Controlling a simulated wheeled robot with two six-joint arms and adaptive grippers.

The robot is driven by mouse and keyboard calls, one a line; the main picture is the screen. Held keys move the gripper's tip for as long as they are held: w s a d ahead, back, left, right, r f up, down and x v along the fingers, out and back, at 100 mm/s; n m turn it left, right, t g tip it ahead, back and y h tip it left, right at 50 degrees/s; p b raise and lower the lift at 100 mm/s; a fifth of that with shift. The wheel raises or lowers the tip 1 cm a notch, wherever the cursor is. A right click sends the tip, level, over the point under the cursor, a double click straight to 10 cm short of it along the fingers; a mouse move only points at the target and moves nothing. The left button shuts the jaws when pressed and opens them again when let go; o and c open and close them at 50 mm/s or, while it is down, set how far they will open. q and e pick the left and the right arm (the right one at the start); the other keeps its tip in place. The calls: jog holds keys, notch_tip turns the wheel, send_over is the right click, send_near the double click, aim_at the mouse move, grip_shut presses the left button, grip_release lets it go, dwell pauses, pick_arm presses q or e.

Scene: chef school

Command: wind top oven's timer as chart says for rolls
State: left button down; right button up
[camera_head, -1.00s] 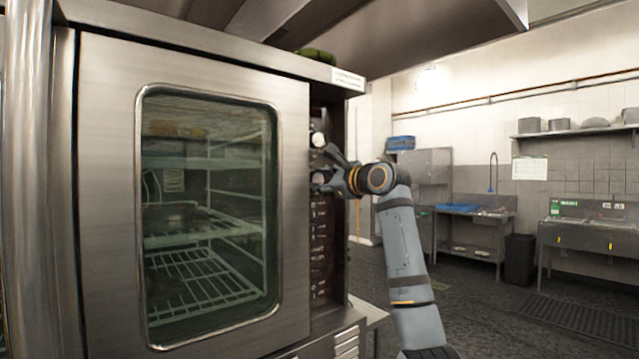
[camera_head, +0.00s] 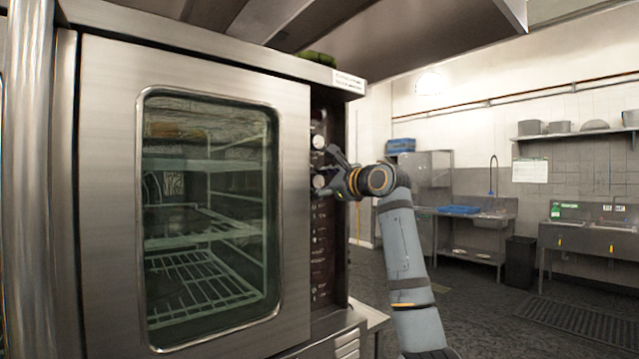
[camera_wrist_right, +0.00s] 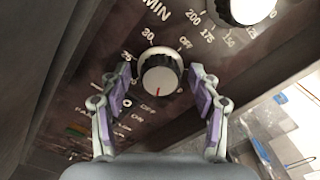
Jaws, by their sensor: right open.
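The oven (camera_head: 95,200) has a shut door with a window and a dark control strip on its right side. The timer knob (camera_wrist_right: 160,72), white-faced with a dark rim, sits in a printed dial reading MIN, 25, 30 and OFF; a red mark shows at its lower edge in the wrist view. The knob also shows in the head view (camera_head: 319,182). My right gripper (camera_wrist_right: 163,90) is open, one finger on either side of the knob, with gaps visible. It also shows in the head view (camera_head: 327,170). My left gripper is out of view.
A second knob (camera_wrist_right: 248,8), with 150 to 200 markings, is close by; it also shows in the head view (camera_head: 318,142). A white label (camera_head: 349,80) on the oven top and a sheet (camera_head: 530,170) on the back wall are unreadable. Floor at right is open.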

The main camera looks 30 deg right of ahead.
jog(key=shift+s, duration=0.1)
jog(key=s+d, duration=0.1)
jog(key=s, duration=1.1)
jog(key=shift+w+f, duration=0.1)
